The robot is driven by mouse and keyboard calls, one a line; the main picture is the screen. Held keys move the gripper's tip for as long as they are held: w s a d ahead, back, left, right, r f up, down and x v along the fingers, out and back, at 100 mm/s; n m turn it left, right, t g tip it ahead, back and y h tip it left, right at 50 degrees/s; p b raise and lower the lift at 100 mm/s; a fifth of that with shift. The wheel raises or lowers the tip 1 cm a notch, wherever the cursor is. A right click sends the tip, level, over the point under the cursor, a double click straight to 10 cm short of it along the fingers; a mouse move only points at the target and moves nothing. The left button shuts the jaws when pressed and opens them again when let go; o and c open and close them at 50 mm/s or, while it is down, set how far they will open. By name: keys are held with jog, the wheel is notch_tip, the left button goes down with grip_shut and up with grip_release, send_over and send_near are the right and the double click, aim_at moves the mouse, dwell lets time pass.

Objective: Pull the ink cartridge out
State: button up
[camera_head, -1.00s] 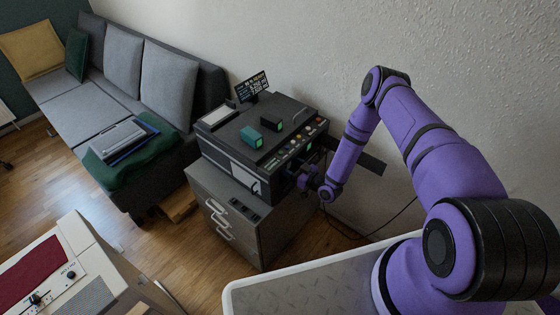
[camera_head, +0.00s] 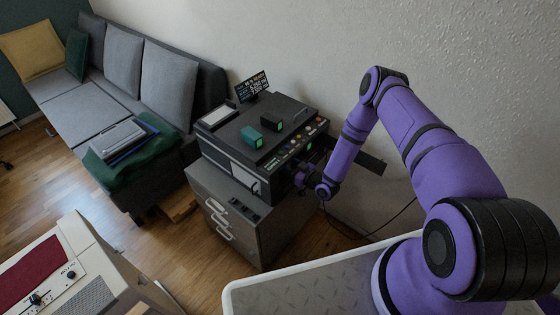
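A black printer (camera_head: 225,137) stands on a grey drawer cabinet (camera_head: 270,232) against the wall. A teal cartridge-like block (camera_head: 251,137) and a black one (camera_head: 271,122) with a green end sit on top of it. My gripper (camera_head: 303,178) is at the printer's right-hand front, below the row of coloured buttons. Its fingers are small, dark and mostly hidden against the printer, so I cannot tell whether they are open or shut. I cannot make out an ink cartridge between them.
A small display sign (camera_head: 252,86) stands behind the printer. A dark shelf-like part (camera_head: 371,162) sticks out behind my forearm. A grey sofa (camera_head: 166,85) is at the left, and a cream-coloured device (camera_head: 62,262) is at lower left. Wooden floor lies between.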

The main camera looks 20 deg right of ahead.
jog(key=v, duration=0.6)
jog(key=shift+s+d, duration=0.15)
jog(key=shift+d, duration=0.05)
dwell(3.4)
jog(key=v, duration=0.4)
jog(key=shift+s+d, duration=0.15)
jog(key=shift+s, duration=0.15)
dwell(0.3)
dwell(0.5)
